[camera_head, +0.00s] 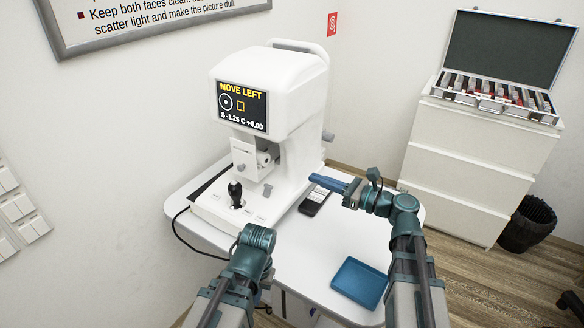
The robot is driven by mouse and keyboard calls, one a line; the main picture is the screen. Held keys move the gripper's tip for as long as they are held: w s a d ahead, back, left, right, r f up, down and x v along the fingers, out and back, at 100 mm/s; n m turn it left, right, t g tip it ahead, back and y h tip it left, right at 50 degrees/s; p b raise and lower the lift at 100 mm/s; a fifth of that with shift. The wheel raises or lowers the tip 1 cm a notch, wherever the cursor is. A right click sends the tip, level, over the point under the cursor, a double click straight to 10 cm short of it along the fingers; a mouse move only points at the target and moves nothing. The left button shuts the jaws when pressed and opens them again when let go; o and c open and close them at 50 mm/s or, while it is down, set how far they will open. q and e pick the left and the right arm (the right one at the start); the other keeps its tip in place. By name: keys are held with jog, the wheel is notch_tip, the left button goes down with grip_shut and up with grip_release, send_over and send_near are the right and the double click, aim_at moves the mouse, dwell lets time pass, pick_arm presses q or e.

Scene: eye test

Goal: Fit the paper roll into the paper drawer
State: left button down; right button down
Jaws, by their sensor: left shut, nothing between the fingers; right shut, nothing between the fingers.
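The white eye test machine (288,95) stands on the white table. Its paper drawer (242,160) shows as an opening with a white flap below the screen. The paper roll (264,158), a small white cylinder, shows in this opening; I cannot tell whether it is fully seated. My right gripper (322,182) is shut and empty, its blue fingers pointing left beside the machine's right side, apart from the roll. My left gripper (256,240) is low in front of the machine, shut and empty; its fingers are mostly hidden behind its wrist.
A joystick (235,192) rises from the machine's base. A black phone-like device (314,201) lies right of it. A blue tray (359,282) lies at the table's front right. A white drawer cabinet (470,160) bears an open case (490,104). A black bin (527,224) stands beside it.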

aim_at(266, 161)
jog(key=x, duration=1.4)
jog(key=shift+x, duration=1.2)
jog(key=shift+s, duration=0.1)
